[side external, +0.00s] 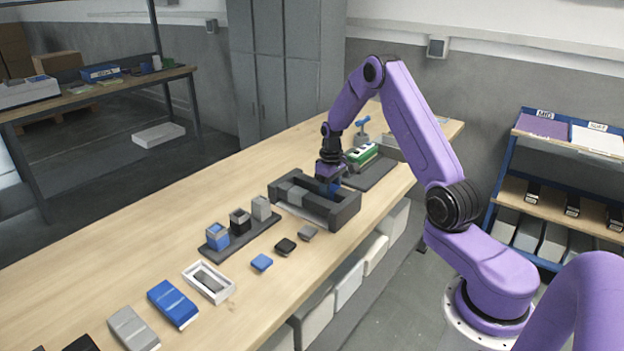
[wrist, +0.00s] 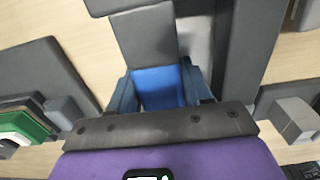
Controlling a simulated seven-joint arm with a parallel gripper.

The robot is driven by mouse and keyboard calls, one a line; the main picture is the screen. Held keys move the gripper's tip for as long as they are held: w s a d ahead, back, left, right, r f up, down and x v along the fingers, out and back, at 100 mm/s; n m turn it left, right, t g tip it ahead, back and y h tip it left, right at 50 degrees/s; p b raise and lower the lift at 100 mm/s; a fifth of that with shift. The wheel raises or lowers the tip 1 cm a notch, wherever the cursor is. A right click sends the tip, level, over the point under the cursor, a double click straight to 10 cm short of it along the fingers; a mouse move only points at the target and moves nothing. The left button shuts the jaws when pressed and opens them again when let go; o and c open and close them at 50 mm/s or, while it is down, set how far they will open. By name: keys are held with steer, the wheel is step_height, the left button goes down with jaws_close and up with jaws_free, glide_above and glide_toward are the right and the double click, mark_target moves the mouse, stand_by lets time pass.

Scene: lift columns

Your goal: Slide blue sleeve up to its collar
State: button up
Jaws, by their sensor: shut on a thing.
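My gripper (side external: 331,178) reaches down into the right end of a dark grey open frame (side external: 347,212) on the bench. It is shut on a blue piece (wrist: 158,88), which sits low between the frame's walls; only a little of it shows in the side view (side external: 333,187). Grey blocks (side external: 290,191) lie in the frame, and one (wrist: 145,35) is close against the blue piece in the wrist view. Another blue sleeve-like piece (side external: 217,238) stands upright on a dark rack (side external: 232,252). I cannot make out a collar.
Black (side external: 240,222) and grey (side external: 261,208) pieces share the rack. A small blue block (side external: 262,262), a black block (side external: 285,246), a white tray (side external: 226,290) and a larger blue block (side external: 172,303) lie in front. A green-and-white item (side external: 361,154) stands behind my gripper.

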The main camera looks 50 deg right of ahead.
steer(key=shift+s, duration=0.1)
steer(key=o, duration=0.7)
steer(key=shift+c, duration=0.2)
steer(key=shift+r, duration=3.5)
